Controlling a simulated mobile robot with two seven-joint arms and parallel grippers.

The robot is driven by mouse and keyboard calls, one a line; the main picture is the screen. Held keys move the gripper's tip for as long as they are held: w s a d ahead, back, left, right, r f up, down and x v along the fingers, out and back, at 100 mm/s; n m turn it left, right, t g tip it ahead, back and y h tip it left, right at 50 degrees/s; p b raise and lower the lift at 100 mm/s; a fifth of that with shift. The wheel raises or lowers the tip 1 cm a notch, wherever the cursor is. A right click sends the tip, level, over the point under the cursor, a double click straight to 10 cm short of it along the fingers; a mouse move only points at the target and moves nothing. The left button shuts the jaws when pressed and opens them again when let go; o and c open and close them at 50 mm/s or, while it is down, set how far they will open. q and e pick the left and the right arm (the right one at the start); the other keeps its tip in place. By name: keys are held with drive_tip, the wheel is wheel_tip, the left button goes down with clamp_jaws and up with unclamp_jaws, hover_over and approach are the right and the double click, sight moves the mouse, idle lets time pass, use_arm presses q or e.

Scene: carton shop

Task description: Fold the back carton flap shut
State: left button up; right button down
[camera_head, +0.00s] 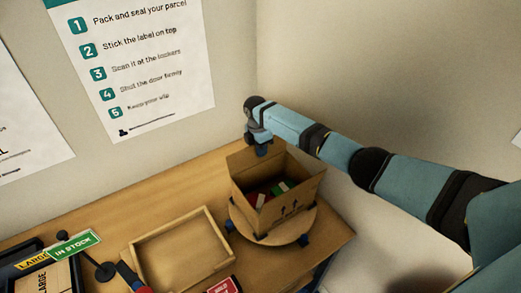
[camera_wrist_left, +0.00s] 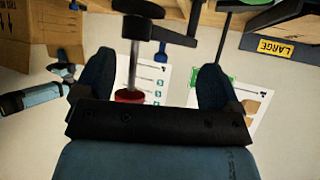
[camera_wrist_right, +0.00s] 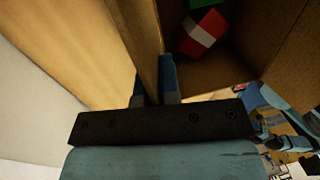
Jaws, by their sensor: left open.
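The open carton (camera_head: 280,212) stands on a round turntable (camera_head: 240,222), with colored items inside, among them a red and white one (camera_wrist_right: 203,32). Its back flap (camera_head: 243,162) stands upright at the rear rim. My right gripper (camera_head: 262,150) is at the top of this flap. In the right wrist view its fingers (camera_wrist_right: 154,88) are close together, one on each side of the cardboard panel (camera_wrist_right: 140,35). My left gripper (camera_wrist_left: 155,78) shows only in its wrist view, with its fingers wide apart and nothing between the tips.
A shallow wooden tray (camera_head: 190,213) lies on the table left of the carton. A red card (camera_head: 224,286) lies near the front. The wall is close behind the table.

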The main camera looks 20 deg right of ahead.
use_arm(q)
drive_tip(key=shift+r, duration=0.1)
use_arm(e)
drive_tip(key=p, duration=0.1)
drive_tip(key=s+t+p, duration=0.1)
drive_tip(key=shift+d+r+t+p, duration=0.1)
drive_tip(key=shift+r+t+p, duration=0.2)
drive_tip(key=shift+s+t+p, duration=0.3)
drive_tip(key=shift+t+p, duration=0.35)
drive_tip(key=shift+t, duration=0.05)
drive_tip(key=shift+s+d+f+t, duration=0.1)
drive_tip(key=shift+s+f+t, duration=0.1)
drive_tip(key=shift+t, duration=0.2)
drive_tip(key=shift+s+t+y, duration=0.25)
drive_tip(key=shift+t+y, duration=0.05)
drive_tip(key=shift+t, duration=0.3)
drive_tip(key=shift+s+f+t, duration=0.15)
drive_tip(key=shift+s+t, duration=0.1)
drive_tip(key=shift+t, duration=0.45)
drive_tip(key=shift+s+t, duration=0.1)
drive_tip(key=shift+t, duration=0.2)
use_arm(q)
drive_tip(key=r, duration=0.3)
drive_tip(key=shift+w+a+r+n, duration=0.1)
drive_tip(key=shift+w+a+n, duration=0.05)
drive_tip(key=shift+a+n, duration=0.15)
drive_tip(key=shift+r, duration=0.1)
